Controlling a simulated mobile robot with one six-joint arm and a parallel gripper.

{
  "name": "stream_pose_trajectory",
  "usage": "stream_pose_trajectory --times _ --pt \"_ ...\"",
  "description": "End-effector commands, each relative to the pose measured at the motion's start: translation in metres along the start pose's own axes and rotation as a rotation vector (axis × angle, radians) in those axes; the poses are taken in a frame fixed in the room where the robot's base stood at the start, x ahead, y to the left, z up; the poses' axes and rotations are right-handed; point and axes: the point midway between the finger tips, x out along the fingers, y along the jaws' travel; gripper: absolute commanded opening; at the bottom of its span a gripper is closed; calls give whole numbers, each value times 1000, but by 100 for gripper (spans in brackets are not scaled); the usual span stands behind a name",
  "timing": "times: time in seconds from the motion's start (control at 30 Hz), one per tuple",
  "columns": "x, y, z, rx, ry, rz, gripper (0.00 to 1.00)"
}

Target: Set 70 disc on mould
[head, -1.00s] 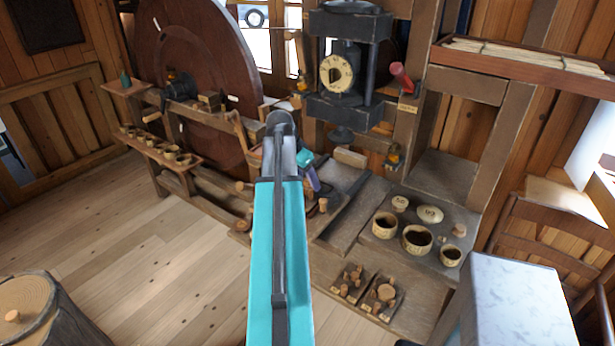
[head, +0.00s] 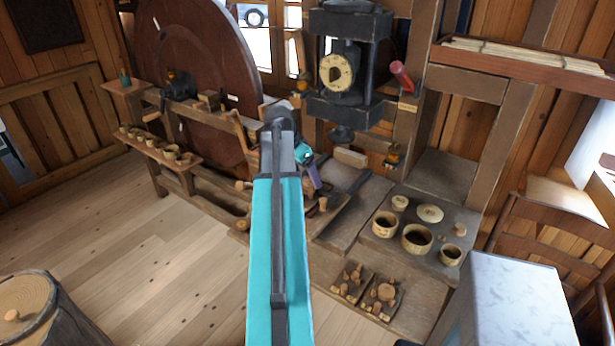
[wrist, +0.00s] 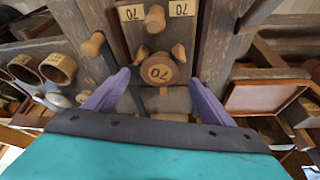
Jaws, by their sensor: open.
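The round wooden disc (wrist: 160,68) marked 70 shows in the wrist view, between the two purple fingers of my gripper (wrist: 158,82). The fingers are open and spread wide to either side of it; I cannot tell how far the disc is from them in depth. Small wooden knobs, including a round one (wrist: 155,18), surround the disc. Plates marked 70 (wrist: 182,8) lie beyond. In the head view my gripper (head: 313,177) is over the low bench, partly behind my arm, and the disc cannot be made out. I cannot tell which thing is the mould.
Round pots (head: 417,238) and pale lids (head: 430,213) stand on the right of the bench. Trays of wooden pieces (head: 382,293) lie at its front. A dark press (head: 345,108) rises behind, and a large wheel (head: 195,60) stands at left.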

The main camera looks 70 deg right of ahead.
Motion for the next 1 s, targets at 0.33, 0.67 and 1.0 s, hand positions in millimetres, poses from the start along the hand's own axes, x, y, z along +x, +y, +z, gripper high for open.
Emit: stream_pose_trajectory --times 0.33,0.67,1.0 --pt "-36 -1 0 0 2 -2 76" --pt "-73 -1 0 0 1 -2 76" --pt "-102 0 0 0 1 -1 76"
